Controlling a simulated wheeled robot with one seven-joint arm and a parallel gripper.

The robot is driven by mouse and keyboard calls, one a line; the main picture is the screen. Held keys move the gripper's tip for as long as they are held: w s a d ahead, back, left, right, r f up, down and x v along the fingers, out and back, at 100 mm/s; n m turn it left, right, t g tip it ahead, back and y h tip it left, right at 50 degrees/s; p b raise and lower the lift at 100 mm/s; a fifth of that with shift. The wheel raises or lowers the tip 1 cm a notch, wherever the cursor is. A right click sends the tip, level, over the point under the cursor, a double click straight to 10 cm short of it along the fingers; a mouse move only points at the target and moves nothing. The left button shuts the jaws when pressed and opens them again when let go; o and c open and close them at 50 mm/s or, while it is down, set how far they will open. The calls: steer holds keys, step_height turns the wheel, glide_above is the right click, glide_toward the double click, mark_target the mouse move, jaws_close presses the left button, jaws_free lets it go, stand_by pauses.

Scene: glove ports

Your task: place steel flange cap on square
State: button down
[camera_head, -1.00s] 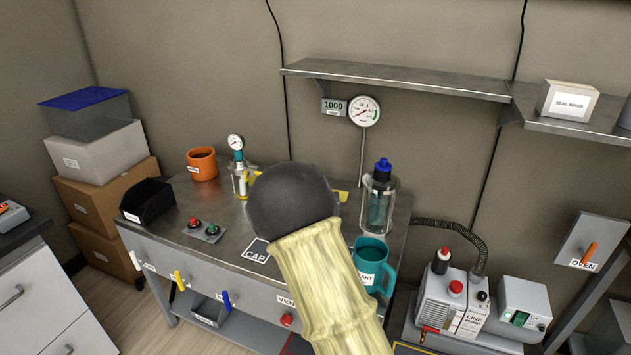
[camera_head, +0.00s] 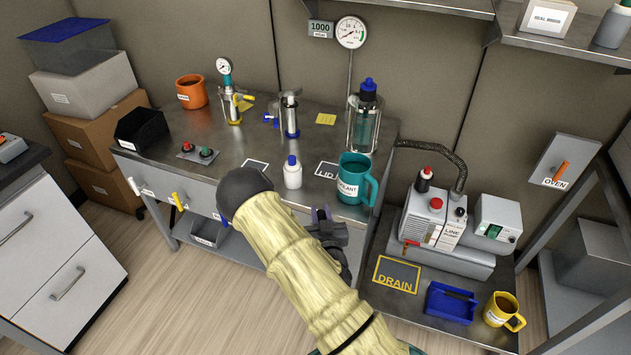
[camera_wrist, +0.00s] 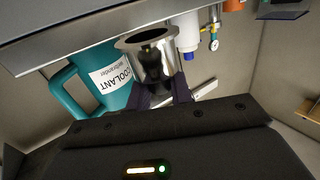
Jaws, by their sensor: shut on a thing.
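My gripper (camera_head: 322,222) is in front of the bench's front edge, below the coolant mug (camera_head: 354,180). In the wrist view its dark fingers (camera_wrist: 162,92) are shut on the steel flange cap (camera_wrist: 133,40), a shiny flanged piece with a black middle. In the head view the cap cannot be made out behind my gripper. A second square marked LID (camera_head: 327,170) lies right of the bottle.
The bottle and teal mug stand near the bench's front edge. A lower shelf at right holds a pump (camera_head: 440,220) and a DRAIN square (camera_head: 396,274).

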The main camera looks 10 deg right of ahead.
steer(key=shift+n+y, duration=0.6)
steer(key=shift+y, duration=0.2)
steer(key=s+f, duration=0.1)
steer(key=s, duration=0.1)
steer(key=s+f, duration=0.1)
steer(key=s, duration=0.1)
steer(key=shift+a+f, duration=0.1)
steer(key=shift+f, duration=0.25)
